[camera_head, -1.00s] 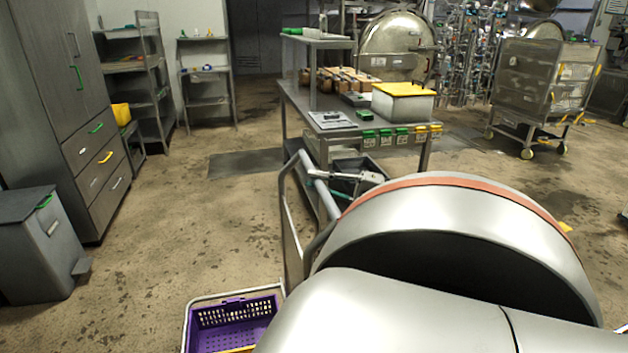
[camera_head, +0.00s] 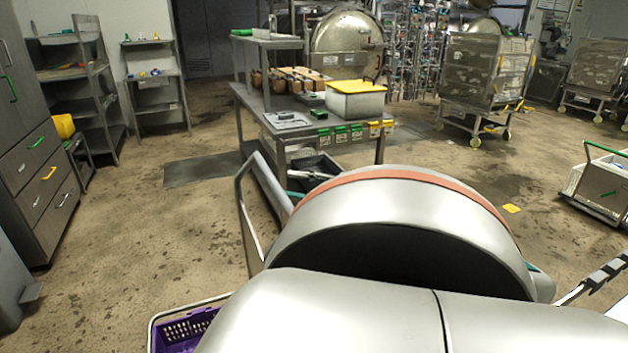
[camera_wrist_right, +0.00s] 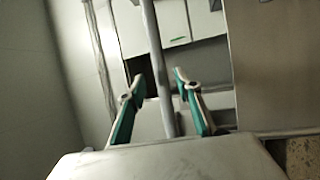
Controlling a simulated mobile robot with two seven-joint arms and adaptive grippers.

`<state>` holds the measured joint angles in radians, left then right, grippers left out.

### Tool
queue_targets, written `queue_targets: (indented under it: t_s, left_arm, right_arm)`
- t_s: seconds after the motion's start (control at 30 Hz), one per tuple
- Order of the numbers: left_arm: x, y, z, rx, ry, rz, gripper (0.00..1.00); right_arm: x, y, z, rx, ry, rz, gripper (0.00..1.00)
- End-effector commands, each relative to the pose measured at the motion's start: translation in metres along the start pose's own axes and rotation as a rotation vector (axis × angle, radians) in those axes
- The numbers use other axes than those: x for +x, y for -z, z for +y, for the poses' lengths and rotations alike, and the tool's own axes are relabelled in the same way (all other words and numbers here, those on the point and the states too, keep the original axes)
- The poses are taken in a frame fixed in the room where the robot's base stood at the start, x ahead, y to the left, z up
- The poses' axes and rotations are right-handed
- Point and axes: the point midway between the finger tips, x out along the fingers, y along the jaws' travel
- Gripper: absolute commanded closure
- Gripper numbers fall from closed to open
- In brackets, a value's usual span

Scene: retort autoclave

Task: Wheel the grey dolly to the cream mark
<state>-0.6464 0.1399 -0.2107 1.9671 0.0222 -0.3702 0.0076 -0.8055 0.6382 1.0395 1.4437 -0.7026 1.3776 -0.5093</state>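A grey tubular handle (camera_head: 246,215) rises left of my arm in the head view. I take it to be the grey dolly's, but its lower part is hidden by my arm. My right gripper (camera_head: 300,190) shows only as teal bits by this handle. In the right wrist view, my right gripper (camera_wrist_right: 160,88) has its two teal fingers spread on either side of a grey bar (camera_wrist_right: 163,70), with gaps visible. I cannot make out a cream mark; a small yellow patch (camera_head: 511,208) lies on the floor at right.
A steel workbench (camera_head: 262,125) stands ahead, with a yellow-lidded box (camera_head: 355,103). A purple crate (camera_head: 182,333) is at bottom left. A low cart with a green handle (camera_head: 606,149) and a cage trolley (camera_head: 487,75) stand right. Drawers (camera_head: 45,185) line the left. Floor between is open.

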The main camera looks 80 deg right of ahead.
Motion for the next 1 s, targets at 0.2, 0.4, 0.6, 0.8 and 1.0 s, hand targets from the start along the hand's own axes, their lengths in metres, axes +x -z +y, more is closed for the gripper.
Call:
queue_targets:
  t_s: [0.2, 0.4, 0.6, 0.8, 1.0]
  left_arm:
    - [0.0, 0.0, 0.0, 0.0, 0.0, 0.0, 1.0]
    - [0.0, 0.001, 0.0, 0.0, 0.0, 0.001, 1.0]
    - [0.0, 0.001, 0.0, -0.001, 0.0, 0.001, 1.0]
    - [0.0, 0.001, 0.0, -0.001, 0.0, 0.001, 1.0]
    - [0.0, 0.001, 0.0, -0.001, -0.001, 0.002, 1.0]
  right_arm:
    - [-0.039, 0.0, 0.0, 0.0, 0.001, -0.002, 0.66]
    - [-0.056, 0.0, 0.0, 0.0, 0.0, 0.0, 0.66]
    - [-0.058, 0.0, 0.001, -0.001, -0.001, 0.001, 0.66]
    - [-0.058, 0.0, 0.0, -0.001, -0.001, 0.001, 0.66]
    - [-0.058, 0.0, 0.0, -0.001, -0.001, 0.001, 0.66]
